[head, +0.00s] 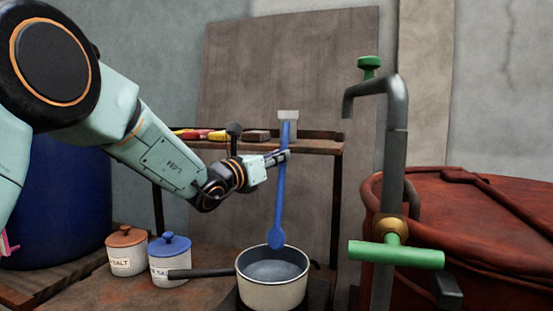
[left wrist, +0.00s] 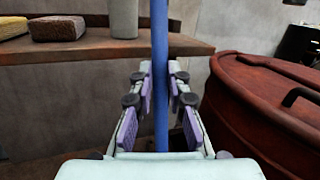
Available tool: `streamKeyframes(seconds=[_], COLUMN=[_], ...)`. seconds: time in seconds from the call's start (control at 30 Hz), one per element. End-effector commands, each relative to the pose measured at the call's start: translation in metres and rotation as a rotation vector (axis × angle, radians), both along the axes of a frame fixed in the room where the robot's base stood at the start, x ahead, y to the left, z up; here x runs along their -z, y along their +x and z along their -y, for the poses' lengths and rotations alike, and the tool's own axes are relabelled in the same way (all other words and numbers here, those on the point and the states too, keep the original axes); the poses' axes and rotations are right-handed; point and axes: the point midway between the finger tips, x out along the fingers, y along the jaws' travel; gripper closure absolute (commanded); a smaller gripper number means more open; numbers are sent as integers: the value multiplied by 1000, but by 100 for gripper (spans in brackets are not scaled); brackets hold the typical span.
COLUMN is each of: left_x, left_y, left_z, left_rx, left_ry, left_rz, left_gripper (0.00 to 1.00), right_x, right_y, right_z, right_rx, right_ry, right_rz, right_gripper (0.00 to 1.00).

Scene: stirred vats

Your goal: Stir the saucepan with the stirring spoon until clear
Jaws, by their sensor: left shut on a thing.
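My left gripper (head: 281,156) is shut on the blue stirring spoon (head: 280,195) and holds it nearly upright. In the left wrist view the spoon's handle (left wrist: 160,90) stands between the fingers of the left gripper (left wrist: 160,85). The spoon's bowl hangs just above the saucepan (head: 272,292), over its back rim. The saucepan is cream with a dark rim, and its dark handle points left. Greyish liquid shows inside it. My right gripper is in neither view.
Salt jars with a brown lid (head: 127,255) and a blue lid (head: 170,260) stand left of the saucepan. A pipe with a green-handled tap (head: 395,254) and a red vat (head: 470,220) stand right. A shelf (head: 320,146) with several small items is behind.

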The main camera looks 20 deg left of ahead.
Motion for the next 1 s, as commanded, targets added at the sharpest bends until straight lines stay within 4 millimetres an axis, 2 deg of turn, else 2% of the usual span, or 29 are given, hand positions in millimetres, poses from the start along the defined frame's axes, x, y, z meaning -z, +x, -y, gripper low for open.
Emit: streamKeyframes(seconds=[0.5,1.0], left_x=[-46,-48], left_y=[0,0], left_z=[0,0], left_rx=[0,0], left_ry=[1,0], left_rz=[3,1], left_gripper=[100,100], right_x=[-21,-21], right_y=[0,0], right_z=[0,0], right_rx=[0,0], right_ry=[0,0], right_rz=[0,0], right_gripper=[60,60])
